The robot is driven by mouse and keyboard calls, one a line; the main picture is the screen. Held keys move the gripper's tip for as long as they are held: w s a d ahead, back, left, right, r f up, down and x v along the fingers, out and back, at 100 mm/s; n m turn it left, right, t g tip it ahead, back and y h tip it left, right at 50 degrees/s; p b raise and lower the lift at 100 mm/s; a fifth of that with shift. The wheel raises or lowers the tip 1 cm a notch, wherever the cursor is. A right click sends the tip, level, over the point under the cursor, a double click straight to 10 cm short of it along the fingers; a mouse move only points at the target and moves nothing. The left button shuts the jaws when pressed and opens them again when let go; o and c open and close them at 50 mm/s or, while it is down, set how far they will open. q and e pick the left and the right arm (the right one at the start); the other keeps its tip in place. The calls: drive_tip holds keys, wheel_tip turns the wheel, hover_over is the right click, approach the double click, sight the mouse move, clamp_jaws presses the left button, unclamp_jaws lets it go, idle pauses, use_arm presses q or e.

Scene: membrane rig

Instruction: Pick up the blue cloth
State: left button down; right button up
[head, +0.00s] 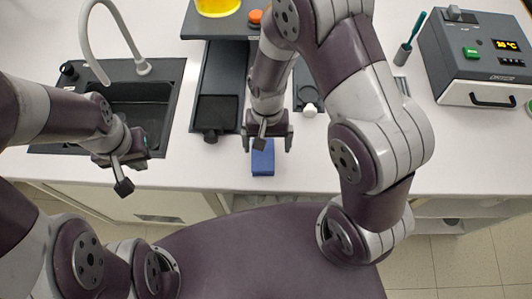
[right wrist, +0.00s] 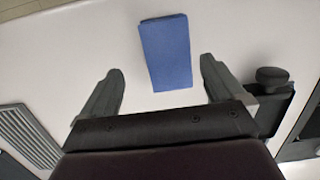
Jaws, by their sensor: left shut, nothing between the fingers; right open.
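The blue cloth (head: 263,160) is a small folded rectangle lying flat on the white counter near its front edge. In the right wrist view the blue cloth (right wrist: 166,52) lies beyond the fingertips, roughly centred between them. My right gripper (head: 268,146) is open and empty above the cloth, pointing down at it; its two fingers also show apart in the right wrist view (right wrist: 161,78). The cloth's back end is partly hidden by the gripper in the head view. My left gripper (head: 144,162) is shut and empty near the front of the sink.
A black sink (head: 140,108) with a pale curved tap (head: 95,45) is at the left. A dark rig (head: 215,85) stands behind my right gripper. A grey heater box (head: 480,60) with a display is at the right. The counter right of the cloth is clear.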

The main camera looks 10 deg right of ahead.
sight(264, 154)
drive_tip(key=f, duration=0.2)
drive_tip(key=a+f, duration=0.1)
drive_tip(key=f, duration=0.1)
drive_tip(key=shift+w+a+f, duration=0.2)
drive_tip(key=shift+f, duration=0.05)
drive_tip(key=shift+s+d, duration=0.1)
drive_tip(key=shift+d, duration=0.15)
drive_tip(key=shift+c, duration=0.9)
drive_tip(key=c, duration=0.9)
drive_tip(key=shift+a, duration=0.15)
drive_tip(key=shift+c, duration=0.3)
drive_tip(key=shift+r, duration=0.5)
wheel_tip(264, 154, up, 3)
drive_tip(key=shift+f, duration=0.1)
use_arm(q)
drive_tip(key=shift+w+a+f+b, duration=0.1)
drive_tip(key=shift+a+f+b, duration=0.35)
drive_tip(key=shift+f+b, duration=0.1)
use_arm(e)
drive_tip(key=s+a+r, duration=0.4)
drive_tip(key=s+r, duration=0.3)
drive_tip(key=s, duration=0.3)
drive_tip(key=shift+s+a+r, duration=0.15)
drive_tip(key=shift+s+a, duration=0.15)
drive_tip(key=shift+s, duration=0.05)
drive_tip(key=shift+o, duration=0.6)
